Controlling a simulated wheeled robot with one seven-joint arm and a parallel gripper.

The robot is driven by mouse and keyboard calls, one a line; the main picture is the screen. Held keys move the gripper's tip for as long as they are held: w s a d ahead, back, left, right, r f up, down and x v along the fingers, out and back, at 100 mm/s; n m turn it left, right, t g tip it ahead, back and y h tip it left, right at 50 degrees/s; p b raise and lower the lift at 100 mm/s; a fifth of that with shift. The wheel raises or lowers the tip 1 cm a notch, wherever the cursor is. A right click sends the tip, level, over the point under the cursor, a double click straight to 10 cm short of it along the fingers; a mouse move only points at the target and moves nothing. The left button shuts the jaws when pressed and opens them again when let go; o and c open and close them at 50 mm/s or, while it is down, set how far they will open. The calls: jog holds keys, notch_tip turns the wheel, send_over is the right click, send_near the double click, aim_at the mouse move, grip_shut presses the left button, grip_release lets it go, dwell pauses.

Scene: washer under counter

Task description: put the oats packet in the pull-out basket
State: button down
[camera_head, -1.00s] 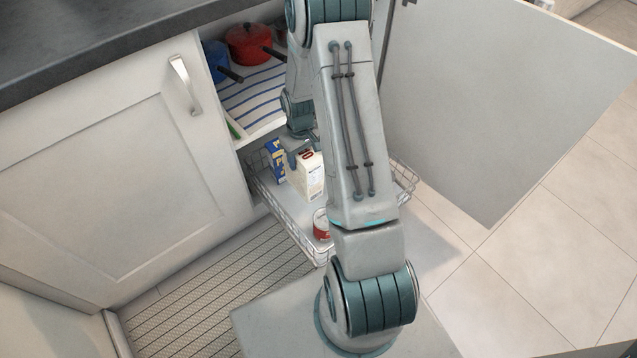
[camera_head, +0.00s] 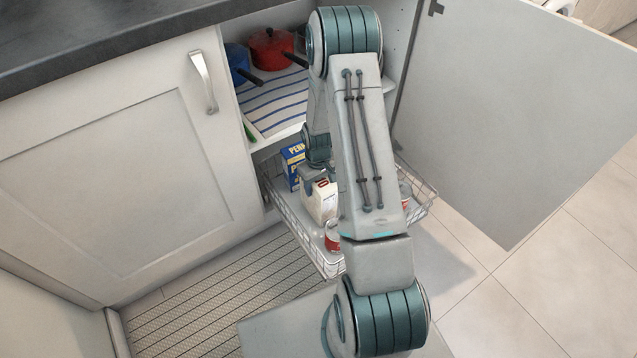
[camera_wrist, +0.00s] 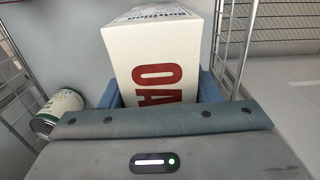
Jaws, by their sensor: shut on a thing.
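The oats packet (camera_head: 320,203) is a cream carton with dark red letters. It stands upright within the pull-out basket's outline; whether its base touches the floor is unclear. In the wrist view the packet (camera_wrist: 160,62) shows its lettered face between the jaws. My gripper (camera_head: 314,178) is shut on the packet from above, partly hidden by my arm; its blue-grey jaws (camera_wrist: 160,88) show in the wrist view. The pull-out basket (camera_head: 296,226) is a wire-sided tray, slid out below the cabinet shelf.
A blue and yellow box (camera_head: 292,163) stands behind the packet. A red tin (camera_head: 332,238) is near the basket's front; a can (camera_wrist: 58,110) shows at left in the wrist view. The open door (camera_head: 500,110) stands right. Pots, including a red one (camera_head: 272,48), sit above.

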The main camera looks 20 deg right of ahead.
jog(key=shift+c, duration=2.4)
grip_release()
jog(key=shift+f, duration=0.15)
notch_tip(320, 180, up, 12)
jog(key=p, duration=0.4)
jog(key=shift+w+r+p, duration=0.1)
jog(key=shift+r+p, duration=0.15)
jog(key=shift+p, duration=0.05)
jog(key=s+a+r+m, duration=0.1)
jog(key=s+a+r, duration=0.3)
jog(key=s+r, duration=0.6)
jog(key=s+a+r+m+t, duration=0.1)
jog(key=s+a+r, duration=0.4)
jog(key=s+r, duration=0.6)
notch_tip(320, 180, up, 3)
jog(key=shift+f, duration=0.15)
jog(key=shift+a, duration=0.1)
